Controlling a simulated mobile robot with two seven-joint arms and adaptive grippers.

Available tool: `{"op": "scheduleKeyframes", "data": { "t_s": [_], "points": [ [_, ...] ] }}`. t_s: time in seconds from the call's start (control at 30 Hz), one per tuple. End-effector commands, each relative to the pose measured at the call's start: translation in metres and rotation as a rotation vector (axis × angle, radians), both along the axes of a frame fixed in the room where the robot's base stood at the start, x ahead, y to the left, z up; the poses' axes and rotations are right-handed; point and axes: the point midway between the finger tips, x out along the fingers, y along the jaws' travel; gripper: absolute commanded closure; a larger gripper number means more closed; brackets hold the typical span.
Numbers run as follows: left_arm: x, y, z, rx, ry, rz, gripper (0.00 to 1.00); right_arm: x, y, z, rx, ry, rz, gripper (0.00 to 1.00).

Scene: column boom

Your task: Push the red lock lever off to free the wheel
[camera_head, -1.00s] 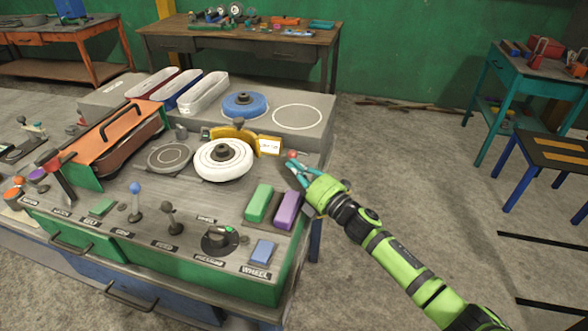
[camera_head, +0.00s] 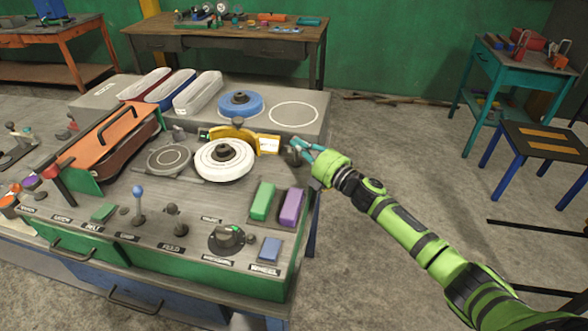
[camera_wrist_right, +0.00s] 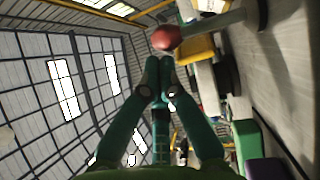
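The white wheel (camera_head: 224,172) sits on the console. A yellow lock piece (camera_head: 232,133) with a white label (camera_head: 268,145) stands at its back right edge. My right gripper (camera_head: 297,150) is just right of the label, at the console's right edge. In the right wrist view its teal fingers (camera_wrist_right: 160,65) are together, with nothing seen between them. The red ball knob (camera_wrist_right: 166,38) of a lever is just beyond the fingertips, on a grey rod running right; whether they touch I cannot tell. In the head view the knob is not clearly seen at the gripper. My left gripper is out of view.
Green (camera_head: 262,201) and purple blocks (camera_head: 292,207) stand on the console's right part, near the right arm. A blue wheel (camera_head: 243,104) lies behind the white one. An orange cover (camera_head: 110,140) is on the left. Open floor (camera_head: 400,150) lies to the right.

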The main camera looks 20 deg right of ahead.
Motion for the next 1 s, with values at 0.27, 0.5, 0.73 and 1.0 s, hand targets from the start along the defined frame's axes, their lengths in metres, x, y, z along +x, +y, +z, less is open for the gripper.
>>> {"op": "scheduleKeyframes", "data": {
  "t_s": [0.27,0.5,0.73,1.0],
  "points": [
    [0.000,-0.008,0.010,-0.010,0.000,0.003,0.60,0.014,-0.011,0.008,0.040,0.071,-0.002,1.00],
    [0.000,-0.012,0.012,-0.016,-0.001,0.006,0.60,0.022,-0.015,0.005,0.071,0.109,-0.003,1.00],
    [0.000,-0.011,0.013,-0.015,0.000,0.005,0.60,0.025,-0.018,0.005,0.070,0.109,-0.003,1.00],
    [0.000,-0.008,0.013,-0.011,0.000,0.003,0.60,0.025,-0.018,0.005,0.071,0.108,-0.002,1.00]
  ]
}}
